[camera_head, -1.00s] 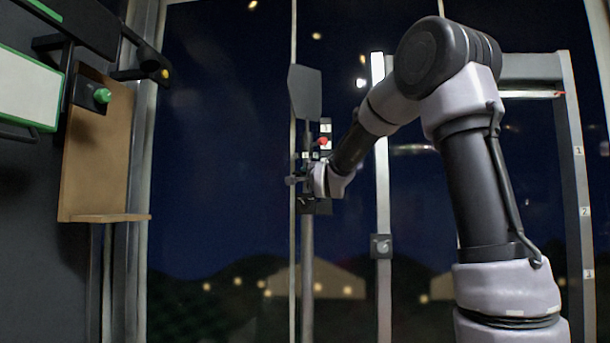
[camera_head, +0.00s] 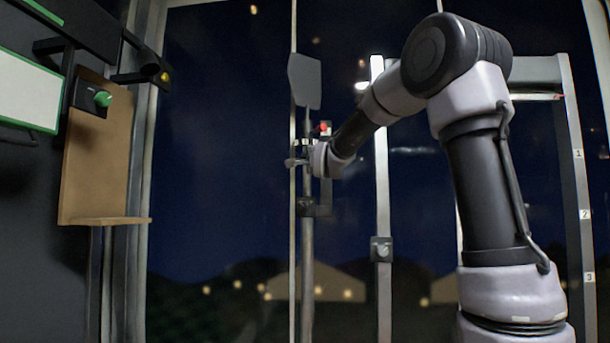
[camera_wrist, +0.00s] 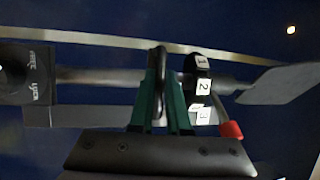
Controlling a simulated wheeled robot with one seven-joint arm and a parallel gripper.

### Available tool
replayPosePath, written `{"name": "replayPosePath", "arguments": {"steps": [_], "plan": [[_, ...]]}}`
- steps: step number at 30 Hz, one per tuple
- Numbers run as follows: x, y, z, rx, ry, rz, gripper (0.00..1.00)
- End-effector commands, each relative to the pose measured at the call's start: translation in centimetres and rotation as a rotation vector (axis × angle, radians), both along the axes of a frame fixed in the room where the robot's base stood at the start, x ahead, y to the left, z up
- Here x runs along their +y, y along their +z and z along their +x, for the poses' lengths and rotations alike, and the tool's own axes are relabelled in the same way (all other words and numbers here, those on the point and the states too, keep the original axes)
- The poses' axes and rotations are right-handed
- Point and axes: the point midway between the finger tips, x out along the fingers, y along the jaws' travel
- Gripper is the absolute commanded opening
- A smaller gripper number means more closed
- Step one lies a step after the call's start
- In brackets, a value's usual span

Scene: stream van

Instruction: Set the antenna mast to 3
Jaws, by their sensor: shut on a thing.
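The antenna mast (camera_head: 307,262) is a thin grey upright pole with a flat grey panel (camera_head: 305,80) on top. In the wrist view, the mast runs sideways with its panel (camera_wrist: 278,86) at right. My gripper (camera_head: 297,162) is at the mast, and in the wrist view its green fingers (camera_wrist: 163,78) are shut on a dark ring-like handle (camera_wrist: 160,60). Beside them a black collar (camera_wrist: 196,70) carries the labels 1, 2 and 3. A red-tipped pointer (camera_wrist: 231,130) is near the 3, offset toward the panel. The red tip (camera_head: 325,128) shows right of the mast.
A black box (camera_wrist: 24,75) with a knob and FREE and LOCK labels sits on the mast below my gripper. A post with a small knob box (camera_head: 381,249) stands right. A brown board with a green knob (camera_head: 103,99) is at left. A numbered frame (camera_head: 580,200) stands far right.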

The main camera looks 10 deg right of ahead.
Motion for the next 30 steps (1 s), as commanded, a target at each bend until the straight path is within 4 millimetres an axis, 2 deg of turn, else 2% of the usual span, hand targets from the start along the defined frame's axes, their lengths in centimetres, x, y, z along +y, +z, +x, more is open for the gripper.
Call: {"name": "replayPosePath", "arguments": {"steps": [1,6,12,18,30], "plan": [[0.0,1.8,-0.1,-0.008,0.0,0.002,0.0],[0.0,6.4,-0.1,-0.009,0.0,0.002,0.0],[0.0,10.1,-0.1,-0.006,0.001,0.001,0.0],[0.0,12.0,0.0,-0.004,0.0,0.001,0.0],[0.0,12.4,0.0,-0.002,0.0,-0.001,0.0]]}}
